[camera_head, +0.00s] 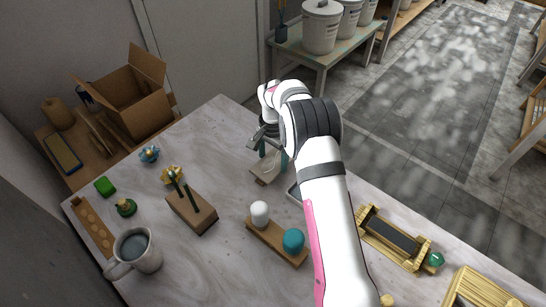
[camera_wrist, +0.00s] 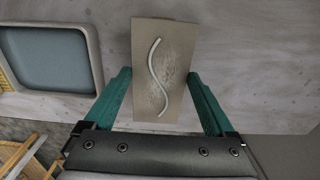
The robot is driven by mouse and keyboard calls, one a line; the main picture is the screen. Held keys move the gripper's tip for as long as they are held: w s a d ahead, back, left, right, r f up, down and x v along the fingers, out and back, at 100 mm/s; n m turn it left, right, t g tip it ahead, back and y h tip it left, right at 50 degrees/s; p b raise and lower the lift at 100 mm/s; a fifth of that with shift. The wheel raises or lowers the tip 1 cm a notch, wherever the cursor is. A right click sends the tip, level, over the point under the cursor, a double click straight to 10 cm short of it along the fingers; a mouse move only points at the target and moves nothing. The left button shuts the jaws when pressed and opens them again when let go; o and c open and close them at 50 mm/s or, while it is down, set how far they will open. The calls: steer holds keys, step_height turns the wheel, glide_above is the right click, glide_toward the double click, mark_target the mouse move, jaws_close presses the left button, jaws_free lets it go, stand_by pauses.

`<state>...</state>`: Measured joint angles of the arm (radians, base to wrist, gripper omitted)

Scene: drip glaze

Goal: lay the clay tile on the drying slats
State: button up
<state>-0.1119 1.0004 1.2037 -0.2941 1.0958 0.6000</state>
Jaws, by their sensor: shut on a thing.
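The clay tile (camera_wrist: 150,60) is a flat beige-brown rectangle with a pale wavy raised line on its face. In the wrist view it sits between the two teal fingers of my gripper (camera_wrist: 163,85), which is shut on its sides. In the head view my gripper (camera_head: 272,152) holds the tile (camera_head: 265,167) near the table's far right edge; I cannot tell how high it is. I cannot identify the drying slats for certain. A bamboo-coloured frame with a dark middle (camera_head: 394,237) lies at the right, with another (camera_head: 480,289) at bottom right.
A grey-rimmed tray (camera_wrist: 50,58) lies beside the tile, partly hidden by my arm in the head view. A wooden block with jars (camera_head: 272,240), a flower holder (camera_head: 192,209) and a mug (camera_head: 136,252) stand on the table (camera_head: 225,135). Its far middle is clear.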

mark_target(273, 163)
steer(key=o, duration=1.3)
steer(key=shift+f, duration=0.1)
step_height(273, 163, up, 12)
steer(key=s+d+r+n, duration=0.1)
steer(key=s+d+r, duration=0.1)
steer(key=s+r, duration=0.8)
steer(key=s+f, duration=0.1)
steer(key=s, duration=0.8)
steer(key=s+f+n+y, duration=0.1)
steer(key=s, duration=0.8)
steer(key=s+f+n, duration=0.1)
steer(key=s, duration=0.9)
steer(key=shift+d+y, duration=0.2)
steer(key=shift+y, duration=0.2)
